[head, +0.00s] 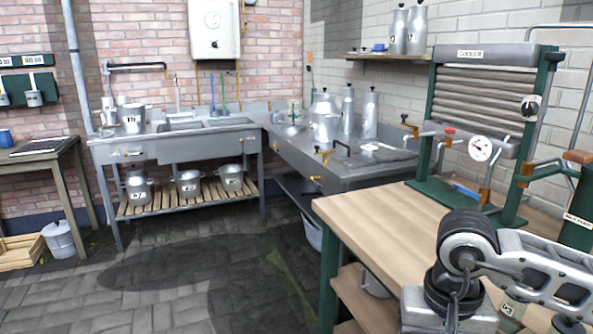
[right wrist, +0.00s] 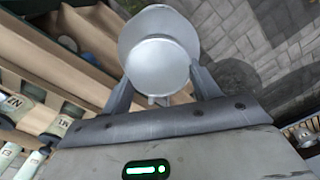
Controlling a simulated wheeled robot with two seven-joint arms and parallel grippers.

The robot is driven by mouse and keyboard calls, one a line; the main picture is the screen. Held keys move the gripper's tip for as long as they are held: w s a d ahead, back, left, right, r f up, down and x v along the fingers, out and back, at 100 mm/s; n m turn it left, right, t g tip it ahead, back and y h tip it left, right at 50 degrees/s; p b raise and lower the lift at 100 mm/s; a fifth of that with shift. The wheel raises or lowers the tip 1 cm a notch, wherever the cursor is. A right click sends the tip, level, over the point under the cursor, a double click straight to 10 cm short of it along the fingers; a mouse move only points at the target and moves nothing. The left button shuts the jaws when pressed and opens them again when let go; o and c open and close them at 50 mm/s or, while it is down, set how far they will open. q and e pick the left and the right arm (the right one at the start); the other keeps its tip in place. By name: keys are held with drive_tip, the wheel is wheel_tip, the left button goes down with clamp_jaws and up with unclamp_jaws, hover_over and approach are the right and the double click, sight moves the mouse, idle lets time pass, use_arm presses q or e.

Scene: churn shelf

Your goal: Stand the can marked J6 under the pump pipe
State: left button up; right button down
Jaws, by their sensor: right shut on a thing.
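My right gripper (right wrist: 160,82) is shut on a round grey metal can (right wrist: 158,62), seen from above in the right wrist view, one finger on each side. No mark shows on this can, so I cannot tell whether it is J6. In the head view my right arm is at the lower right, and the held can is not visible there. My left gripper is not in view. A dark pipe (head: 135,66) sticks out from the brick wall above the left end of the sink unit. I cannot tell whether it is the pump pipe.
Several labelled cans (head: 188,184) stand on the slatted shelf under the sink unit (head: 190,148); another (head: 133,118) stands on top. Tall churns (head: 370,115) stand on the steel counter. A wooden bench (head: 390,222) with the cooler (head: 480,100) is at right.

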drive_tip(key=shift+f+n, duration=0.25)
drive_tip(key=shift+n, duration=0.4)
drive_tip(key=shift+f+n, duration=0.2)
drive_tip(key=shift+n, duration=0.45)
drive_tip(key=shift+s, duration=0.15)
